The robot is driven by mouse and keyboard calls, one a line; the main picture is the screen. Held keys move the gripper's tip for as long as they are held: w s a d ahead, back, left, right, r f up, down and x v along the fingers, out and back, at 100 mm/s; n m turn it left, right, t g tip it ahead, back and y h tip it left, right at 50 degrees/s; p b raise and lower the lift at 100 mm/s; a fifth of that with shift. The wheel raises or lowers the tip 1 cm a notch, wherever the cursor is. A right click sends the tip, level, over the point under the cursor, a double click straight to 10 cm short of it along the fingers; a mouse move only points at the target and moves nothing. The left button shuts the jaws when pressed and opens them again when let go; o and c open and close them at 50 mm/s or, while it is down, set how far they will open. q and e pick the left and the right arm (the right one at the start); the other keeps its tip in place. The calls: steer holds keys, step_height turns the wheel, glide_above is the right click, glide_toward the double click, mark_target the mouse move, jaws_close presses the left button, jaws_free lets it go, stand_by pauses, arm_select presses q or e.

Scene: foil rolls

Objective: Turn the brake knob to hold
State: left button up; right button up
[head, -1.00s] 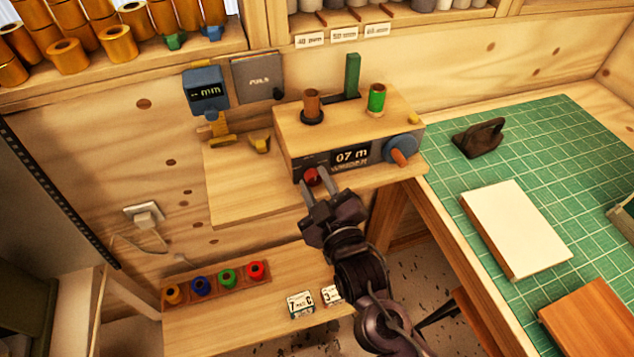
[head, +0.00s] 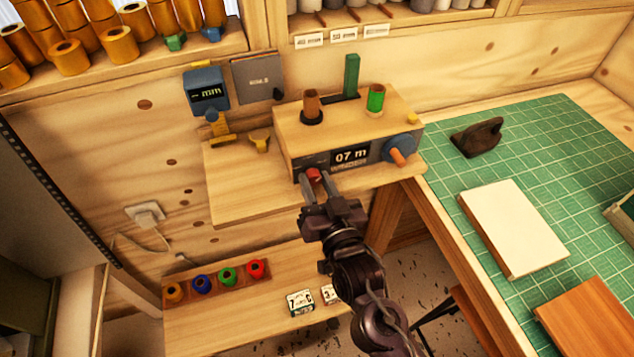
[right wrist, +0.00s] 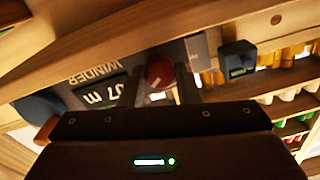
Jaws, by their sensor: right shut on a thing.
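The winder (head: 345,130) is a wooden box on the wall shelf, with a dark front panel whose display reads "07 m". A red knob (head: 313,175) sits at the lower left of that panel; I take it as the brake knob. My right gripper (head: 318,184) is shut on the red knob, one finger on each side. The knob (right wrist: 159,72) also shows between the fingers in the right wrist view, with a pale mark on its face. The knob's labels are too small to read. My left gripper is not in view.
A blue crank wheel (head: 399,146) with an orange handle is on the winder's right. A copper roll (head: 312,104) and a green roll (head: 376,97) stand on top. Below, a lower shelf (head: 215,325) holds several coloured spools. A green cutting mat (head: 560,150) lies at right.

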steer(key=shift+m, duration=0.6)
steer(key=o, duration=0.7)
steer(key=shift+s+f, duration=0.15)
steer(key=shift+s, duration=0.1)
steer(key=b+v, duration=0.2)
steer(key=v, duration=0.5)
steer(key=shift+d, duration=0.15)
